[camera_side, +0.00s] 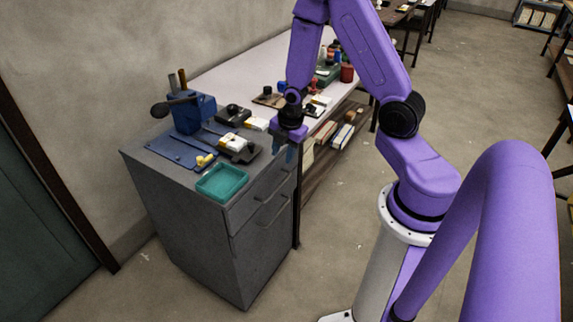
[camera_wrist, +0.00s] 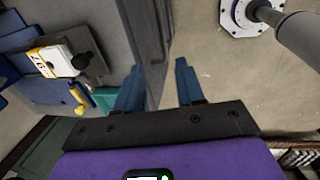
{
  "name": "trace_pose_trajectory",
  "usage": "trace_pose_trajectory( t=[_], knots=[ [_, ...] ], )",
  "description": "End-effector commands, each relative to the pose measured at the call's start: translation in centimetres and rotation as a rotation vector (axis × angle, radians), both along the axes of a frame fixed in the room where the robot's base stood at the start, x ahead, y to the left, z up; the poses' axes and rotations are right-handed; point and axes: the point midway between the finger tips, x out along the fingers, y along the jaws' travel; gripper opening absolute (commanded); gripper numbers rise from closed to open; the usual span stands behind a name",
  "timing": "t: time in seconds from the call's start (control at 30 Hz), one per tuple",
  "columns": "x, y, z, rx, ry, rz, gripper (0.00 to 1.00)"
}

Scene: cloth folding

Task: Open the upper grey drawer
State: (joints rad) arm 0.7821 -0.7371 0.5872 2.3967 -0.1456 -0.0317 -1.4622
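The grey cabinet (camera_side: 190,235) stands left of my arm. Its upper grey drawer (camera_side: 243,208) is at the top of the front face and looks shut, with a thin bar handle (camera_side: 271,190). A second handle (camera_side: 272,212) sits lower on the front. My gripper (camera_side: 284,151) points down by the far end of the upper drawer's front. In the wrist view my gripper (camera_wrist: 158,66) is open, its two blue fingers apart. The cabinet's front edge and a handle bar (camera_wrist: 160,25) run toward the gap between them. Contact with the handle cannot be told.
On the cabinet top are a teal tray (camera_side: 222,183), a blue holder (camera_side: 190,113), a blue plate (camera_side: 180,152) and small boxes. A long cluttered table (camera_side: 235,82) adjoins behind. The floor (camera_side: 335,215) in front of the cabinet is clear up to my base.

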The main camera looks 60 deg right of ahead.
Motion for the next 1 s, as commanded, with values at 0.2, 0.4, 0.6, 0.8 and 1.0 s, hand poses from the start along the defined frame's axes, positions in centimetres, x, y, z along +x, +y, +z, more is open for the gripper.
trace_pose_trajectory(
  t=[0.2,0.4,0.6,0.8,1.0],
  knots=[
    [-0.4,0.0,2.4,-0.001,-0.003,-0.001,0.38],
    [-0.9,2.3,3.8,0.029,0.007,-0.058,0.38],
    [-1.7,5.1,5.1,0.063,0.019,-0.142,0.38],
    [-2.9,7.7,6.4,0.093,0.035,-0.228,0.38],
    [-4.4,10.1,7.7,0.119,0.053,-0.314,0.38]
  ],
)
